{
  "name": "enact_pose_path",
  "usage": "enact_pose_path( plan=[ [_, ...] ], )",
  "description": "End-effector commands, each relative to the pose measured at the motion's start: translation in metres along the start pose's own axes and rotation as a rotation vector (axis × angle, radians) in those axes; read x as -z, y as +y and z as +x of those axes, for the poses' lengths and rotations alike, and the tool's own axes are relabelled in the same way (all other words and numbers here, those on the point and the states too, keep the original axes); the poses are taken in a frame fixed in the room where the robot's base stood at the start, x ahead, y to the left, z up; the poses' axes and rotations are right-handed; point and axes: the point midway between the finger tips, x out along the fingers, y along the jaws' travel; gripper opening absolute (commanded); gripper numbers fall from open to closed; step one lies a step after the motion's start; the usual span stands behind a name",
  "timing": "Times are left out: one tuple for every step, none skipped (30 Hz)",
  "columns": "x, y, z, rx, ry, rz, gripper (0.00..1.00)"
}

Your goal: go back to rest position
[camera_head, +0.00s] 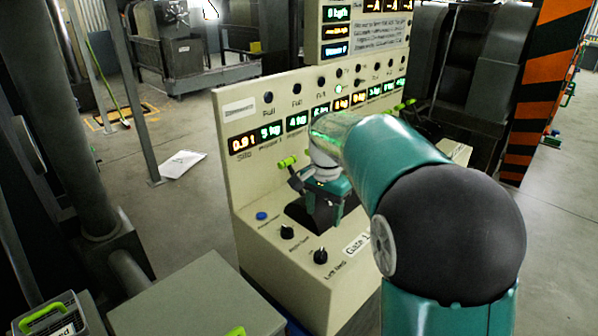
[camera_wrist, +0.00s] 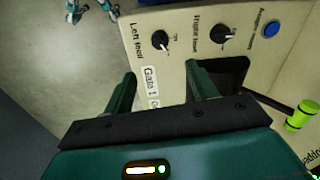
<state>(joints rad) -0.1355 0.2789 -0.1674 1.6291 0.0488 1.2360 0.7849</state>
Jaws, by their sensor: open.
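My gripper (camera_wrist: 160,88) is open, with two green fingers spread apart and nothing between them but the panel surface behind. In the head view my teal arm reaches over the beige control console (camera_head: 255,180), and the gripper end (camera_head: 318,205) is low over its sloped desk, partly hidden by the arm. The wrist view shows the console desk (camera_wrist: 180,35) below and beyond the fingers, with a "Gate 1" label by the left finger. I cannot tell whether the fingers touch the desk.
The desk carries black knobs (camera_head: 287,232) and a blue button (camera_head: 262,216). A green-yellow lever handle (camera_head: 287,162) stands close to my gripper. A grey box (camera_head: 200,300) is at the front. Dark machinery and an orange-black striped post (camera_head: 545,85) stand behind. Floor is open at left.

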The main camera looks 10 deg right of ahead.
Motion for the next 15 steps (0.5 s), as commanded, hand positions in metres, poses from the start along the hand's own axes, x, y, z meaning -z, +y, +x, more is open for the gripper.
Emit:
enact_pose_path(
  plan=[
    [-0.001, 0.002, -0.002, 0.004, 0.002, -0.005, 0.57],
    [-0.002, 0.003, -0.004, 0.009, 0.005, -0.011, 0.57],
    [-0.005, 0.007, -0.008, 0.016, 0.008, -0.023, 0.57],
    [-0.008, 0.010, -0.011, 0.024, 0.013, -0.034, 0.57],
    [-0.011, 0.014, -0.015, 0.033, 0.018, -0.050, 0.57],
    [-0.017, 0.021, -0.021, 0.047, 0.027, -0.074, 0.57],
    [-0.021, 0.027, -0.026, 0.059, 0.035, -0.096, 0.57],
    [-0.027, 0.033, -0.031, 0.071, 0.044, -0.120, 0.57],
    [-0.035, 0.042, -0.037, 0.086, 0.057, -0.155, 0.57],
    [-0.041, 0.049, -0.041, 0.098, 0.068, -0.182, 0.57],
    [-0.047, 0.055, -0.044, 0.110, 0.080, -0.208, 0.57],
    [-0.055, 0.064, -0.049, 0.124, 0.096, -0.242, 0.57],
    [-0.061, 0.071, -0.052, 0.134, 0.109, -0.268, 0.57],
    [-0.067, 0.077, -0.055, 0.143, 0.122, -0.295, 0.57],
    [-0.076, 0.086, -0.057, 0.155, 0.140, -0.331, 0.57]
  ],
)
